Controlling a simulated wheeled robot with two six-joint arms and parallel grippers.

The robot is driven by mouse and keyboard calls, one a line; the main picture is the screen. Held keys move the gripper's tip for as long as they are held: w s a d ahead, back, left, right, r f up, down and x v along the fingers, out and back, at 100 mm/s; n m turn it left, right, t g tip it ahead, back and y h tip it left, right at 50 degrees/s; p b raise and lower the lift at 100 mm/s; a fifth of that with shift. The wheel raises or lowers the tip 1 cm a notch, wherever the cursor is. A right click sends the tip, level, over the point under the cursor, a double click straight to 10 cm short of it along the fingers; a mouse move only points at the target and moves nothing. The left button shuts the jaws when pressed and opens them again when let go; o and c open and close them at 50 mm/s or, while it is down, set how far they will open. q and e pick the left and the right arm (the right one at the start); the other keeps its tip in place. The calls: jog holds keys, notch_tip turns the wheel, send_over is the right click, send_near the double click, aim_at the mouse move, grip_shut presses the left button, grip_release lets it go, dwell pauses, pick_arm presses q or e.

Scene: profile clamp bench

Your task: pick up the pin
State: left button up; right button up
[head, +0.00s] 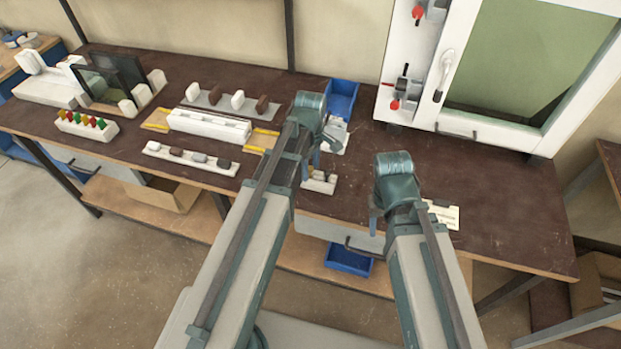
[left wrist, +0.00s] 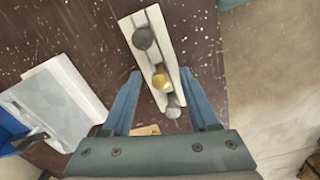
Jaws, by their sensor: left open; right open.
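A small white holder (head: 319,184) carries several round-headed pins at the bench's front edge, beside my left gripper (head: 313,158). In the left wrist view the holder (left wrist: 135,28) runs between the fingers of my left gripper (left wrist: 161,74). It carries a dark grey pin (left wrist: 143,38), a brass pin (left wrist: 161,79) and a light grey pin (left wrist: 173,107). I cannot tell which one the task means. The left fingers are open, one on either side of the holder, and hold nothing. My right gripper (head: 380,212) is open and empty over the bench front, right of the holder.
A blue bin (head: 343,98) and a pale plate (head: 334,138) lie behind the holder. A white fixture (head: 208,126) and block rows stand left. A white-framed panel (head: 470,125) stands back right; a paper label (head: 444,214) lies near my right arm.

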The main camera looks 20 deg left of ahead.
pick_arm(q)
jog(key=shift+f, duration=0.4)
jog(key=shift+r, duration=0.1)
pick_arm(e)
jog(key=shift+f, duration=0.3)
pick_arm(q)
grip_shut()
jog(key=shift+r, duration=0.1)
